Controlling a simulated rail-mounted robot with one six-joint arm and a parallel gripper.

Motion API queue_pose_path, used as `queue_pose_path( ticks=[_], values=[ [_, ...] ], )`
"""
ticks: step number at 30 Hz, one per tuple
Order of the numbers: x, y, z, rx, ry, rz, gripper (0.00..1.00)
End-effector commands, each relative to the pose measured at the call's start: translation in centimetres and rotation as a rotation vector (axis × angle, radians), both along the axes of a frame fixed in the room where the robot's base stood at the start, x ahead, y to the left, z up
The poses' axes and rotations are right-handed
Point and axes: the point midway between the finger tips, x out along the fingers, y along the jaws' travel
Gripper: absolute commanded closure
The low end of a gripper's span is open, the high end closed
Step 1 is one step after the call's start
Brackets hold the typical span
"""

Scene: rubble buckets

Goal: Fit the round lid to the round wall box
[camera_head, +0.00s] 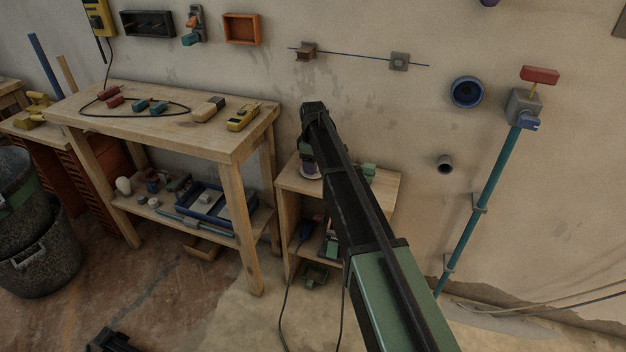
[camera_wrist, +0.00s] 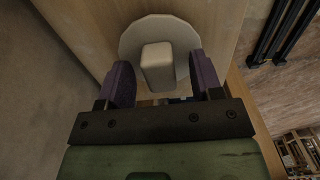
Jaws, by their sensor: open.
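The round lid (camera_wrist: 133,38) is a pale disc with a blocky cream handle (camera_wrist: 157,66). In the wrist view it lies on a wooden surface. My gripper (camera_wrist: 163,82) is open, its two purple fingers on either side of the handle, with a gap on each side. In the head view my gripper (camera_head: 308,168) is low over the small shelf, and a pale edge of the lid (camera_head: 311,177) shows under it, mostly hidden by my arm. The round wall box (camera_head: 467,92) is blue with a dark open inside, on the wall at right.
The small wooden shelf (camera_head: 386,190) stands against the wall, with green items on and in it. A workbench (camera_head: 165,122) with tools stands to its left.

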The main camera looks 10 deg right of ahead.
Motion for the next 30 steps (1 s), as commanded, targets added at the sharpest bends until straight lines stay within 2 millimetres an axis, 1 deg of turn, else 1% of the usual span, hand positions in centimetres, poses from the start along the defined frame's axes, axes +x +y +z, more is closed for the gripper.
queue_pose_path(
  ticks=[1, 7, 15, 17, 18, 23, 25, 28, 30],
  values=[
    [0.0, 0.0, -1.1, 0.000, 0.000, 0.000, 0.40],
    [0.0, 0.0, -0.6, 0.000, 0.000, 0.000, 0.40],
    [0.0, 0.0, -0.6, 0.000, 0.000, 0.000, 0.82],
    [0.0, 0.0, -0.6, 0.000, 0.000, 0.000, 0.91],
    [0.0, 0.0, -0.6, 0.000, 0.000, 0.000, 0.94],
    [0.0, 0.0, -0.5, 0.000, 0.000, 0.000, 0.94],
    [0.0, 0.0, -0.2, 0.000, 0.000, 0.000, 0.94],
    [0.0, 0.0, 1.0, 0.000, 0.000, 0.000, 0.94],
    [0.0, 0.0, 2.5, 0.000, 0.000, 0.000, 0.94]
  ],
)
